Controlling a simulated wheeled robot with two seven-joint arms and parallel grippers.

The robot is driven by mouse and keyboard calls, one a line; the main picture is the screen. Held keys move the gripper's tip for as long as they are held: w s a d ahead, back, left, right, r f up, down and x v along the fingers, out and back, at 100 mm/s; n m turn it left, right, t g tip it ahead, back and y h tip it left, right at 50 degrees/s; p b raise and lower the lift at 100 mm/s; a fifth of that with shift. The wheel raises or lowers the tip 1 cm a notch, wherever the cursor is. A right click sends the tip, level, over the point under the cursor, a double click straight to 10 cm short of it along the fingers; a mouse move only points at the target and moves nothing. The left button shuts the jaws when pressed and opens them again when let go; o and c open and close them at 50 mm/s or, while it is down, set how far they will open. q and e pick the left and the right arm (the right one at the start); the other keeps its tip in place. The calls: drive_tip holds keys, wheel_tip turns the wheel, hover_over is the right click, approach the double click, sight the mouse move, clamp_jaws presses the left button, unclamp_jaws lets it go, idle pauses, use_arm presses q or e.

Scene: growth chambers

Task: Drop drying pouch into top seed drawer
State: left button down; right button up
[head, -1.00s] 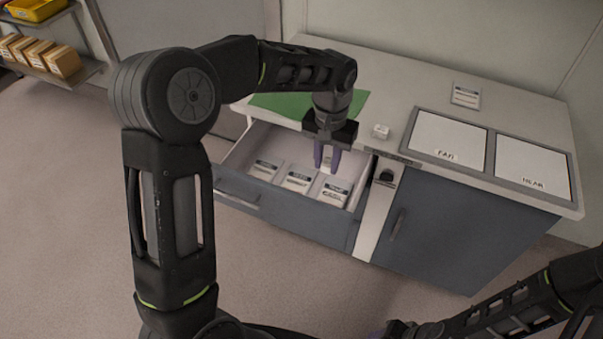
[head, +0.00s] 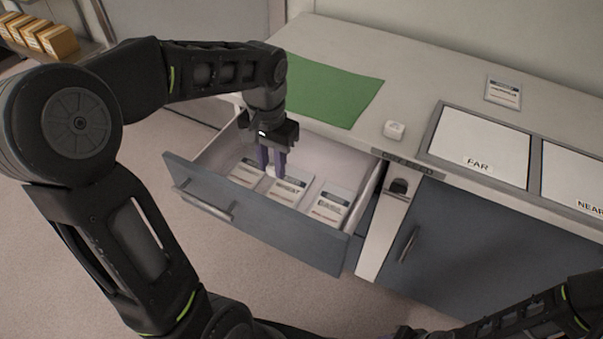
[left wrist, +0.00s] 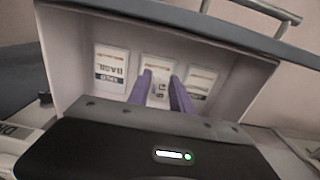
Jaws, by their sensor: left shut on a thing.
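The open seed drawer (head: 255,212) is pulled out below the counter's left part. It holds seed packets in a row, among them a wheat packet (head: 288,190) and a basil packet (head: 326,208). My left gripper (head: 272,170) points down inside the drawer opening, over the wheat packet, its purple fingers shut on a small pale thing, apparently the drying pouch, mostly hidden between them. In the left wrist view the fingers (left wrist: 162,78) reach over the middle packet; the basil packet (left wrist: 111,68) lies to one side. My right gripper (head: 405,332) barely shows at the bottom edge.
A small white block (head: 394,130) stands on the counter behind the drawer's right end. A closed cabinet door (head: 450,250) is at right.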

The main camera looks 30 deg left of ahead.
use_arm(q)
drive_tip(key=shift+f+b, duration=0.5)
drive_tip(key=shift+f, duration=2.65)
drive_tip(key=shift+f+b, duration=0.3)
drive_tip(key=shift+f, duration=1.6)
drive_tip(key=shift+f+b, duration=0.45)
drive_tip(key=shift+f, duration=0.15)
